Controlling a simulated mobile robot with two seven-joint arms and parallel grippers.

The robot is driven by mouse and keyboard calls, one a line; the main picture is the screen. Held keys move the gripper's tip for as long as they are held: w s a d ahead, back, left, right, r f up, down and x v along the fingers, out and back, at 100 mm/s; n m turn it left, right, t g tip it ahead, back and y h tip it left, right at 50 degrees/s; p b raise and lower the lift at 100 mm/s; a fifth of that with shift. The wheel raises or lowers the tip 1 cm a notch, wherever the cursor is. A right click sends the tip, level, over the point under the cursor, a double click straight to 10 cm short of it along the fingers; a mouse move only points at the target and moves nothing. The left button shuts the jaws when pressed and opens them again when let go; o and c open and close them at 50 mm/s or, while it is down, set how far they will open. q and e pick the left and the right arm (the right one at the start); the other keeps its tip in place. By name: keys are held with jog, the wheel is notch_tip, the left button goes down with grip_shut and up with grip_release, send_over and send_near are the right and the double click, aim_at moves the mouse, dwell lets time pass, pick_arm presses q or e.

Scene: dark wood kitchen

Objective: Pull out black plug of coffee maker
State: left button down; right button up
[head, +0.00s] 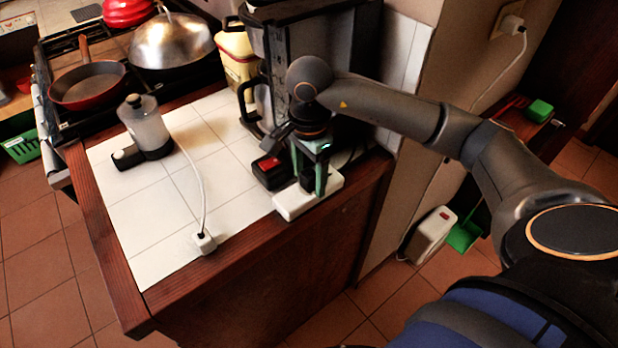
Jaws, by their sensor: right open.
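The black coffee maker (312,42) stands at the back right of the tiled counter, partly hidden by my right arm. A white power strip (326,196) lies at the counter's right edge below it. My right gripper (309,184) points down over the strip, its fingers apart. A dark shape that looks like the black plug (305,181) shows between the fingers, at the strip. The fingers and wrist cover part of it, so I cannot tell whether they touch it. My left gripper is not in view.
A black base with a red switch (267,164) sits left of the gripper. A loose white plug (203,242) lies at the counter front. The front-left tiles are clear.

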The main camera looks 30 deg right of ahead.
aim_at(309, 173)
dwell(0.6)
grip_shut()
dwell(0.6)
jog(key=shift+r, duration=0.1)
jog(key=shift+r+p, duration=1.75)
jog(key=shift+r, duration=1.2)
